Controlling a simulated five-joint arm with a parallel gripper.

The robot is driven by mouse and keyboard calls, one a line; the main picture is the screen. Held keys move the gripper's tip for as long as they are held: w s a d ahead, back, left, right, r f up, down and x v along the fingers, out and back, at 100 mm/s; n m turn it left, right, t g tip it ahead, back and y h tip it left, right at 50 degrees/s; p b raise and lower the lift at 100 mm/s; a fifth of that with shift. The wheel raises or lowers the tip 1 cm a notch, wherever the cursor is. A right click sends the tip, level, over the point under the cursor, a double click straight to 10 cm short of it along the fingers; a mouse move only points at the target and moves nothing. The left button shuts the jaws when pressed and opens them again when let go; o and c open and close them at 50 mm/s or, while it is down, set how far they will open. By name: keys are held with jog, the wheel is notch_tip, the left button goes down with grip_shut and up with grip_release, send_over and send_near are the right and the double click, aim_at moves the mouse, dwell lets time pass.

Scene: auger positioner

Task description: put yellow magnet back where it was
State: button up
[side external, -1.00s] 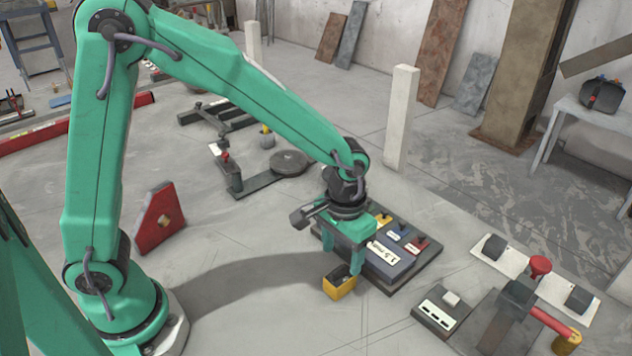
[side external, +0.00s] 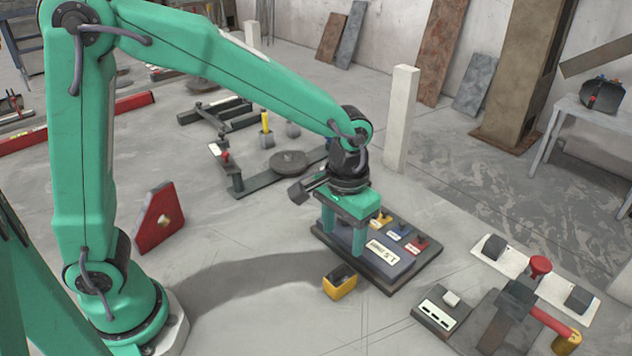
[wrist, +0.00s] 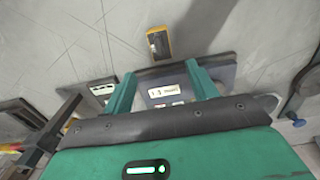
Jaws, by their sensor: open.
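The yellow magnet (side external: 340,288), a small yellow block with a dark top, stands on the floor just off the front left edge of the dark board (side external: 392,284). It also shows in the wrist view (wrist: 158,42), beyond my fingertips. My gripper (side external: 343,238) is open and empty, raised over the left part of the board and apart from the magnet. In the wrist view nothing is held between the two green fingers (wrist: 160,74). The gripper hides part of the board.
The board carries a labelled grey plate (side external: 383,253) and small coloured pieces, including a red one (side external: 418,244). A fixture with a red knob (side external: 540,266) stands to the right. A red angled block (side external: 160,220) stands at left. The floor around the magnet is clear.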

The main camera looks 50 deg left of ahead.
jog(key=s+a+r+t, duration=0.5)
jog(key=s+a+r, duration=0.6)
jog(key=s+a, duration=0.2)
jog(key=shift+s+a+t, duration=0.3)
jog(key=shift+a, duration=0.7)
dwell(0.7)
